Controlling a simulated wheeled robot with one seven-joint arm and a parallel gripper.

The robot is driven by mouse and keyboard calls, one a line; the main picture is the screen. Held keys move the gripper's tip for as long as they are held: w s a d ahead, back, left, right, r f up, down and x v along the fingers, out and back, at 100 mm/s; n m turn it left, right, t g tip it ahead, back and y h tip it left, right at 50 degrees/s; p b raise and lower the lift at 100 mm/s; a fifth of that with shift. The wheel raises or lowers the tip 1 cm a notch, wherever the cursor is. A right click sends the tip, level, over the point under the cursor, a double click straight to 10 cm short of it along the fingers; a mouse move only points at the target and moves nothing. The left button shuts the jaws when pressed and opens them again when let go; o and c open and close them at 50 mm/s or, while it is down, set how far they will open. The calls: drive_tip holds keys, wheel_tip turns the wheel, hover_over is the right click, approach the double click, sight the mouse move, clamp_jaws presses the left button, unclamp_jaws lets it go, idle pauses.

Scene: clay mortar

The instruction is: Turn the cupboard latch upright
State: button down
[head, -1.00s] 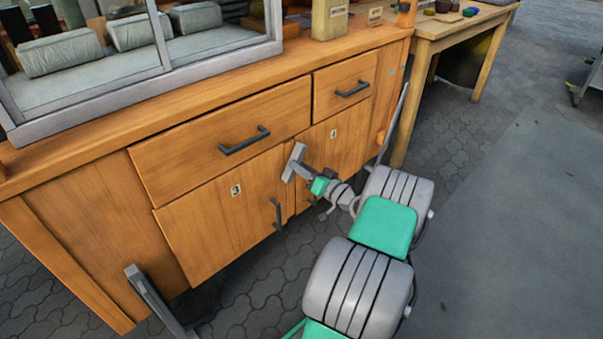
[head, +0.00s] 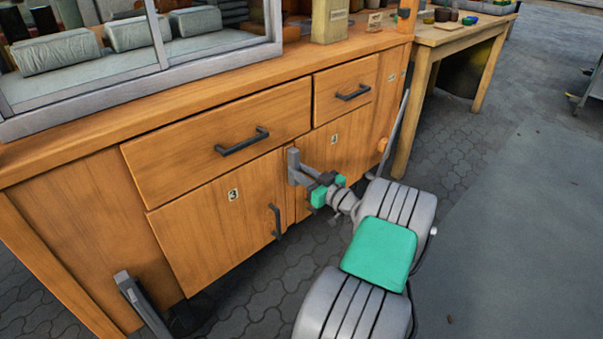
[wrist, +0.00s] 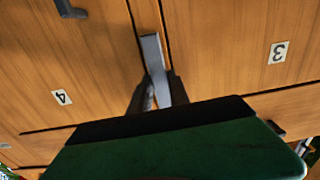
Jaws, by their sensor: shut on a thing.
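The cupboard latch is a grey bar (head: 293,165) at the top of the seam between doors 3 and 4. In the head view it looks close to upright. In the wrist view the latch (wrist: 153,58) lies nearly along the seam, slightly slanted. My gripper (head: 306,180) is at the latch, reaching in from the right, shut on it. In the wrist view my gripper's dark fingers (wrist: 157,95) are partly hidden behind its green and black body. The contact itself is hard to make out.
Door 3 (head: 205,235) and door 4 (head: 345,155) look closed. Dark handles on the drawers (head: 243,141) and door 3 (head: 276,222) stick out near my arm. A wooden table (head: 440,32) stands at the right. Open paved floor lies right of the cupboard.

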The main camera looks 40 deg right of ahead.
drive_tip(key=shift+f, duration=0.15)
drive_tip(key=c, duration=1.2)
unclamp_jaws()
drive_tip(key=shift+c, duration=0.2)
